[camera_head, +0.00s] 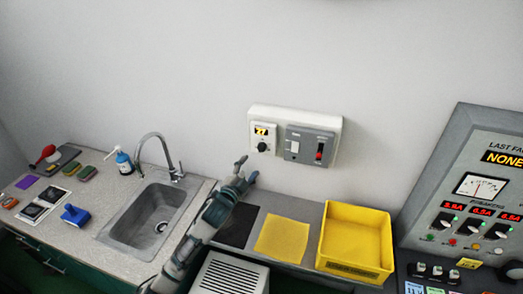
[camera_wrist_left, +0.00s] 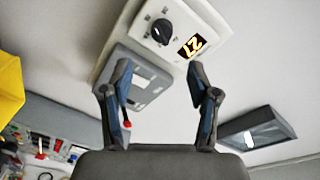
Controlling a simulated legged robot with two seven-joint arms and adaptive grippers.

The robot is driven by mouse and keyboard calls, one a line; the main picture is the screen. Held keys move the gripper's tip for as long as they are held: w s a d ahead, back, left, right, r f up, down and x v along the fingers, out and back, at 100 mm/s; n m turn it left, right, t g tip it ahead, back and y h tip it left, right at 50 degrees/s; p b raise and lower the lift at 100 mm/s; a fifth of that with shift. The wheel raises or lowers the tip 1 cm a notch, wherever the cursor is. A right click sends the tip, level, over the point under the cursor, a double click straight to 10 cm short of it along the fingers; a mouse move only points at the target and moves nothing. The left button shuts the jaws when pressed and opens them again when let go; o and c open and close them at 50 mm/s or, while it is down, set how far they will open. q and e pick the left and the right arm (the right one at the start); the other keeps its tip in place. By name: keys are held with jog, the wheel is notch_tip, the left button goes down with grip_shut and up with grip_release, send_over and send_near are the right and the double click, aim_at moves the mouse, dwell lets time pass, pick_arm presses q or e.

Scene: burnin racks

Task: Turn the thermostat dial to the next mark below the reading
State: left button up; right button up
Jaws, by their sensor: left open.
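The white thermostat (camera_head: 263,138) is on the wall panel, with a lit display (camera_head: 261,131) above a small black dial (camera_head: 262,147). In the left wrist view the display (camera_wrist_left: 190,46) reads 27 and the black dial (camera_wrist_left: 162,31) has a pale pointer line. The marks around it are too small to read. My left gripper (camera_head: 246,168) is open and empty, below and left of the thermostat. In the left wrist view its two fingers (camera_wrist_left: 160,78) stand apart, with the dial beyond their tips and not touched. My right gripper is not in view.
A grey switch box (camera_head: 310,146) with a red switch sits right of the thermostat on the same panel. Below are a black mat (camera_head: 238,226), a yellow mat (camera_head: 282,240) and a yellow bin (camera_head: 355,240). A sink (camera_head: 152,218) is left, an instrument rack (camera_head: 470,190) right.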

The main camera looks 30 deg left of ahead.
aim_at(260, 151)
pick_arm(q)
jog(key=w, duration=0.3)
jog(key=w+a+p, duration=0.1)
jog(key=w, duration=0.1)
jog(key=w+a, duration=0.1)
jog(key=w, duration=0.2)
jog(key=shift+w+a+f, duration=0.15)
jog(key=shift+w+a, duration=0.05)
jog(key=shift+w, duration=0.15)
jog(key=shift+w+p, duration=0.3)
jog(key=shift+w, duration=0.1)
jog(key=shift+w+d, duration=0.3)
jog(key=shift+d, duration=0.15)
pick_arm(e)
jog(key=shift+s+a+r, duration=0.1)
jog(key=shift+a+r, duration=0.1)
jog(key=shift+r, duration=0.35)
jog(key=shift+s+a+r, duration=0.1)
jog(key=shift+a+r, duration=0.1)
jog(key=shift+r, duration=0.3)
